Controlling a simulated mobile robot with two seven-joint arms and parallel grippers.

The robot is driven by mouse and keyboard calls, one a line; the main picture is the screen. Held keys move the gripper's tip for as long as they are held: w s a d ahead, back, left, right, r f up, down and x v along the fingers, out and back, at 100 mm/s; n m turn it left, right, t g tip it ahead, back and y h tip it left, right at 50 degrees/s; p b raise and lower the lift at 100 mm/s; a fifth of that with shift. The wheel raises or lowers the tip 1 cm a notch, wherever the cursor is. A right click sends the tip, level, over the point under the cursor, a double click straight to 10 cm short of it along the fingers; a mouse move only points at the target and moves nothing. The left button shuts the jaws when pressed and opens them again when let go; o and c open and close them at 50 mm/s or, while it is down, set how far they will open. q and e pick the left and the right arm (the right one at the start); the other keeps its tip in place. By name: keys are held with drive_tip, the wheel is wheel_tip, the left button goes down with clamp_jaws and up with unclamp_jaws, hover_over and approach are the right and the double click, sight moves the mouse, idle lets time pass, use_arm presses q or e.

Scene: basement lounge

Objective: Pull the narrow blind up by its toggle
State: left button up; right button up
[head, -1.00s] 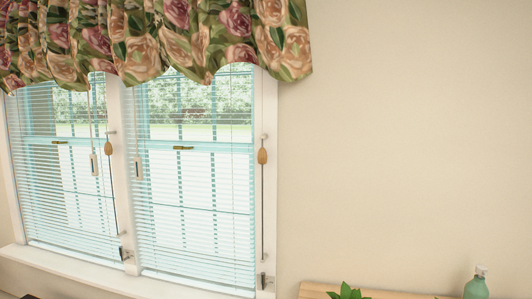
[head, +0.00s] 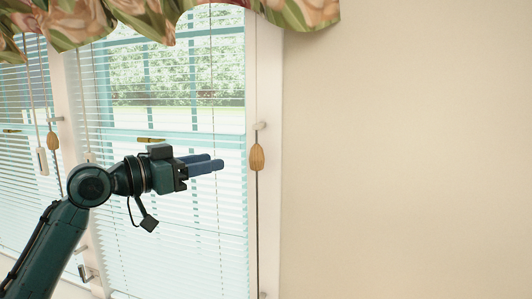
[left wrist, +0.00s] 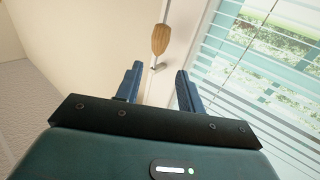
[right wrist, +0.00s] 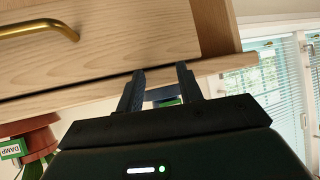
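A wooden toggle (head: 257,157) hangs on a cord at the window's right frame; it also shows in the left wrist view (left wrist: 161,38). A second wooden toggle (head: 53,141) hangs between the two windows. The right blind (head: 190,240) and the left blind (head: 18,150) both hang lowered with slats spread; I cannot tell which is the narrow one. My left gripper (head: 220,163) is open and empty, left of the right-hand toggle and apart from it, fingers pointing towards the frame. My right gripper (right wrist: 161,85), seen only in its wrist view, is open, close to a wooden drawer unit.
A floral valance (head: 130,18) hangs over the window tops. Small pegs (head: 260,126) stick out of the frame along the cord. Bare wall (head: 410,150) lies to the right. The right wrist view shows a drawer front (right wrist: 120,60) with a brass handle (right wrist: 40,27).

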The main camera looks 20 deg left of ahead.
sight(250, 155)
use_arm(q)
drive_tip(key=p+x, duration=0.4)
drive_tip(key=x, duration=0.8)
drive_tip(key=shift+d+r, duration=0.1)
drive_tip(key=shift+w+d, duration=0.2)
drive_tip(key=shift+w, duration=0.15)
drive_tip(key=shift+c, duration=0.2)
clamp_jaws()
